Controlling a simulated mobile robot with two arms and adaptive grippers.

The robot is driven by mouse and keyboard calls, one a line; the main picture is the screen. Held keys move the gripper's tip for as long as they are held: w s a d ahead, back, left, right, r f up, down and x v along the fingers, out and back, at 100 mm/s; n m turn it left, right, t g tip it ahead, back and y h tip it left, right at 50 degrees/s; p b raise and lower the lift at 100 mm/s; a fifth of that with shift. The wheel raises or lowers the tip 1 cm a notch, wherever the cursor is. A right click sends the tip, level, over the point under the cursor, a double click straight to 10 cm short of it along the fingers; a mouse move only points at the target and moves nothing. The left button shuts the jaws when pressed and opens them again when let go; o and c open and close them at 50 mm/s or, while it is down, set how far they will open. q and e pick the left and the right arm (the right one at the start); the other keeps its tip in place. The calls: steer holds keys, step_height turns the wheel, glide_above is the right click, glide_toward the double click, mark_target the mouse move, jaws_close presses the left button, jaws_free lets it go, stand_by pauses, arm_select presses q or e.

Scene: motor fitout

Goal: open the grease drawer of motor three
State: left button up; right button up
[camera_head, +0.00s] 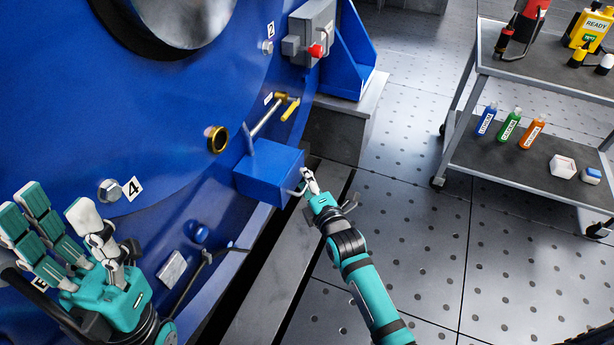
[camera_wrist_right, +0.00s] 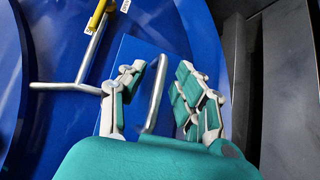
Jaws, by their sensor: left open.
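A blue box-shaped drawer (camera_head: 268,178) juts from the lower side of the big blue motor housing; I cannot tell how far it is pulled out. Its metal bar handle (camera_wrist_right: 156,95) stands on its front face. My right gripper (camera_head: 309,182) is at that handle. In the right wrist view my right gripper (camera_wrist_right: 160,78) has its fingers apart, one side on each side of the bar, with gaps visible. My left gripper (camera_head: 65,235) is open and empty at the lower left, in front of the motor housing.
A brass-ended lever (camera_head: 268,115) and a brass ring (camera_head: 216,139) sit near the drawer. A trolley (camera_head: 500,160) with bottles stands right. The floor between is clear.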

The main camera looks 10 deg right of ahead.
jaws_close()
steer(key=shift+r, duration=0.1)
stand_by(0.4)
